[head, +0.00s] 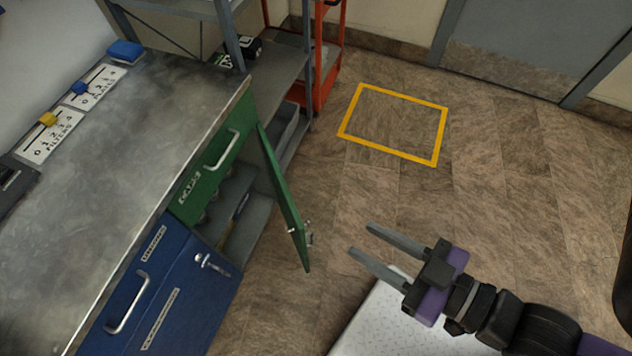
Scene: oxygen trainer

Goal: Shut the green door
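The green door (282,194) stands swung open from the green cabinet, hinged on its far side, below the green drawer front (217,150). Its free edge, with a small metal latch or handle (302,231), points toward the lower right. Inside the open compartment, shelves (246,232) with some items show. My gripper (362,240) is open and empty, to the right of the door's free edge, with its two grey fingers pointing left. It appears apart from the door.
A blue cabinet (187,290) with a handle and latch adjoins the green one under the metal worktop (130,130). A grey shelf rack and an orange-red cart (324,75) stand behind. A yellow floor square (440,135) lies on open brown floor. A grey door is at the back right.

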